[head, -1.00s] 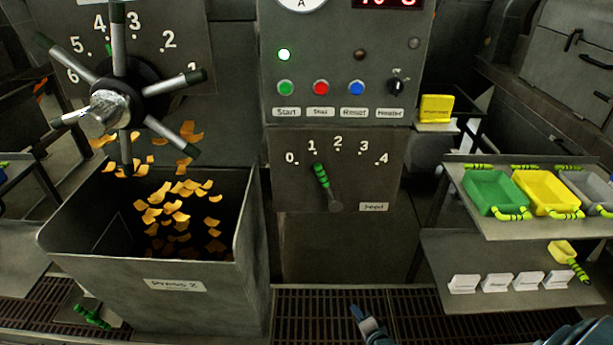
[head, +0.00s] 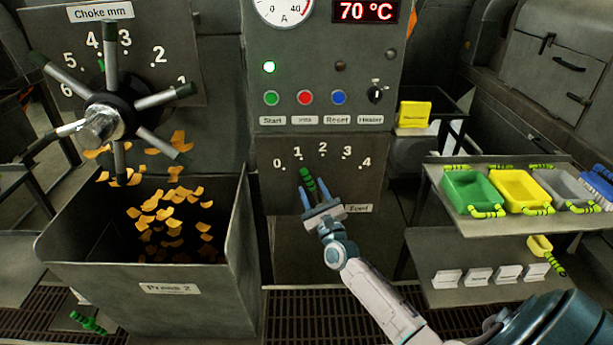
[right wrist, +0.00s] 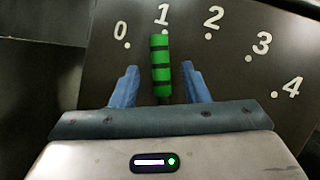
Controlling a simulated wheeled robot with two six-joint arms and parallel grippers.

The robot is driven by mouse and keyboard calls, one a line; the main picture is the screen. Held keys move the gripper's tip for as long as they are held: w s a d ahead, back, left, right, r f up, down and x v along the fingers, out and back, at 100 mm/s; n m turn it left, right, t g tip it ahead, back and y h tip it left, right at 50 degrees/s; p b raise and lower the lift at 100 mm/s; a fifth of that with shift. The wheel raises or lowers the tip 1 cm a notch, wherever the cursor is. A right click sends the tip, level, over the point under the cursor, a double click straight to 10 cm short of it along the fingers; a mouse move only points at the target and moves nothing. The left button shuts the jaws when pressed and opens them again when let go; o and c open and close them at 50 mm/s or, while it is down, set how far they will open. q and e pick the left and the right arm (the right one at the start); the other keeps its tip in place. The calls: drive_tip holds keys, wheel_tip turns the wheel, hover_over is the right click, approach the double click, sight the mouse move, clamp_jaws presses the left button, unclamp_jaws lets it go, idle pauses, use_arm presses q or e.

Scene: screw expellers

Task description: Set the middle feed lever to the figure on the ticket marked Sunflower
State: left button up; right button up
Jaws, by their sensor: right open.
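The middle feed lever (head: 308,180) has a green grip with dark bands. It stands on the Feed panel (head: 270,196) of the middle machine, under a scale from 0 to 4, and points at 1. The right wrist view shows the lever (right wrist: 161,62) upright under the 1. My right gripper (head: 319,196) is open, its blue fingers on either side of the lever; in the right wrist view the gripper (right wrist: 157,85) has a gap on both sides of the grip. Several white tickets (head: 479,275) stand on the lower right shelf, their writing too small to read. My left gripper is not in view.
Press 2's bin (head: 150,277) with falling orange flakes stands at left below the choke handwheel (head: 104,124). Start, stop and reset buttons (head: 305,98) sit above the lever. Green, yellow and grey trays (head: 519,190) stand on the right shelf.

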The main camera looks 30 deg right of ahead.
sight(309, 182)
drive_tip(key=shift+p+x, duration=0.3)
drive_tip(key=shift+x, duration=2.05)
drive_tip(key=shift+f, duration=0.1)
clamp_jaws()
